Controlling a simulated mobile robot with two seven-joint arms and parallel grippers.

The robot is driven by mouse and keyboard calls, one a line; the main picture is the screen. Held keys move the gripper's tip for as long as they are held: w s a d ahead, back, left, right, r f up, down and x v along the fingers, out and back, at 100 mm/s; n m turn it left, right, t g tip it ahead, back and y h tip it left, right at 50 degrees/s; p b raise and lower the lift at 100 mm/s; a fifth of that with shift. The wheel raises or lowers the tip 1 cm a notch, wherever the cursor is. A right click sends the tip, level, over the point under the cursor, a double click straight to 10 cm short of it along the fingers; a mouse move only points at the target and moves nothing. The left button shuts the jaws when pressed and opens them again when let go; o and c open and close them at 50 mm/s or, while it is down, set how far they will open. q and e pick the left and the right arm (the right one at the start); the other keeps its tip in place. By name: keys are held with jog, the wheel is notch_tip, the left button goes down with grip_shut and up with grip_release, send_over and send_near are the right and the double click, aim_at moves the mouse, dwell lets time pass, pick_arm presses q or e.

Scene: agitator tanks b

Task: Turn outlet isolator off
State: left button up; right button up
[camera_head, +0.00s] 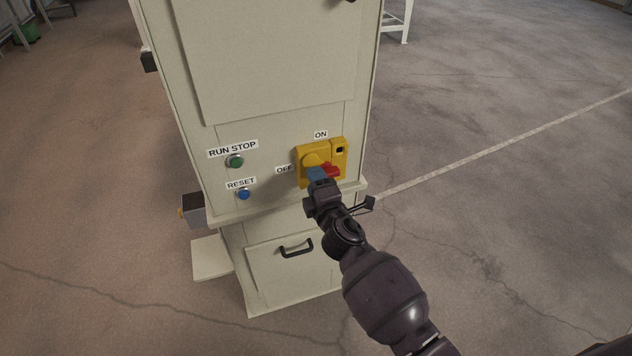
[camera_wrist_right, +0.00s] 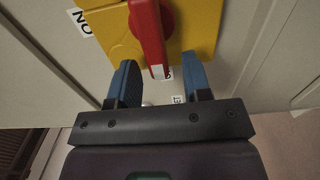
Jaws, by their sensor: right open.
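The outlet isolator is a yellow plate (camera_head: 337,152) with a red handle (camera_head: 331,170) on the front of a beige cabinet. An ON label (camera_head: 320,134) is above the plate and an OFF label (camera_head: 284,169) is at its left. My right gripper (camera_head: 318,179) is at the plate's lower left part, covering some of the handle. In the wrist view the red handle (camera_wrist_right: 150,35) reaches down between the open blue fingers, with visible gaps on both sides. Its white-marked end points down there, near a partly hidden label. My left gripper is not in view.
The cabinet (camera_head: 270,80) also carries a green RUN STOP button (camera_head: 235,161) and a blue RESET button (camera_head: 243,194) left of the isolator. A ledge crosses below, above a lower door with a black handle (camera_head: 296,248).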

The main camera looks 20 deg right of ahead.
jog(key=shift+s, duration=0.1)
pick_arm(q)
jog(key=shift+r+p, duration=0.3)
jog(key=shift+p, duration=0.05)
pick_arm(e)
jog(key=s, duration=1)
jog(key=shift+s+d, duration=0.15)
jog(key=shift+s, duration=0.2)
pick_arm(q)
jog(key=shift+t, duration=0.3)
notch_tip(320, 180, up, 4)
jog(key=p, duration=0.5)
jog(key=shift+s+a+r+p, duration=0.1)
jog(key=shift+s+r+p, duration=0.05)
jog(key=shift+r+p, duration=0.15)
pick_arm(e)
jog(key=s+d+f+m+g, duration=0.2)
jog(key=s+m, duration=0.3)
jog(key=s, duration=0.3)
jog(key=s+d+f+m+g, duration=0.2)
jog(key=s+d+m, duration=0.3)
jog(key=s, duration=0.4)
jog(key=s+d+f+m+g, duration=0.2)
jog(key=s+d+m+g, duration=0.1)
jog(key=s+m, duration=0.4)
jog(key=shift+s+d+h, duration=0.15)
jog(key=shift+s+h, duration=0.15)
jog(key=shift+s, duration=0.9)
